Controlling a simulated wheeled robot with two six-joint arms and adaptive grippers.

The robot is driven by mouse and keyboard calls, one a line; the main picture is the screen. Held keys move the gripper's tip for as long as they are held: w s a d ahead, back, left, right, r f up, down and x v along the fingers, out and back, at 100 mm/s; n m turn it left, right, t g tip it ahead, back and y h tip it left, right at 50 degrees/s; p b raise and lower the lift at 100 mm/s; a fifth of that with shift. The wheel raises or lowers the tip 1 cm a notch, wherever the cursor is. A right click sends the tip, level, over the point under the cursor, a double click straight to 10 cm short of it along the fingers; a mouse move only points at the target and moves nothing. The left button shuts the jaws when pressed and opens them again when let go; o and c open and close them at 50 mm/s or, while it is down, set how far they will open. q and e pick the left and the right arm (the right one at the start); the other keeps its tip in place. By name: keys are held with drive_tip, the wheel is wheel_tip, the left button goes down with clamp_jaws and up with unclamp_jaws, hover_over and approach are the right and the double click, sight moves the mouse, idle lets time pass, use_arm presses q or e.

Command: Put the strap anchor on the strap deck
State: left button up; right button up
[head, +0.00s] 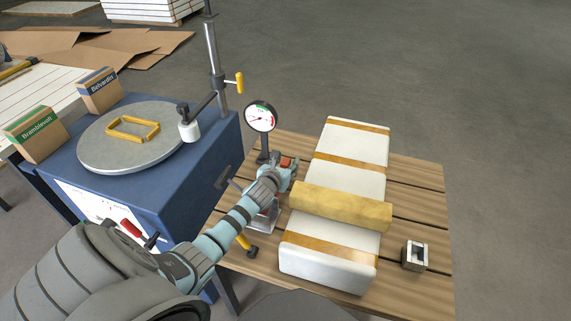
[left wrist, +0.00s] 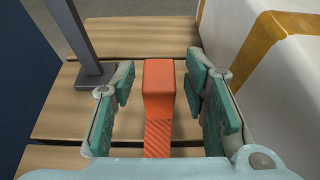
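An orange block with a striped orange strap below it, which looks like the strap anchor (left wrist: 159,90), lies between the fingers of my left gripper (left wrist: 160,92) in the left wrist view. There is a gap on both sides, so the gripper is open around it and not clamped. In the head view my left gripper (head: 285,165) is at the left of the white package and partly covers the orange piece. The slatted wooden deck (head: 420,180), perhaps the strap deck, carries these things. My right gripper is out of view.
A white package (head: 350,145) with amber bands has a yellow padded bar (head: 340,206) across it. A small metal block (head: 414,256) sits at its right. A dial gauge (head: 261,117) stands behind my gripper. A blue cabinet (head: 205,180) with a round plate is at the left.

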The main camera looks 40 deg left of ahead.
use_arm(q)
drive_tip(key=shift+r, duration=0.15)
drive_tip(key=p+v, duration=0.4)
drive_tip(key=v, duration=0.8)
drive_tip(key=shift+p, duration=0.35)
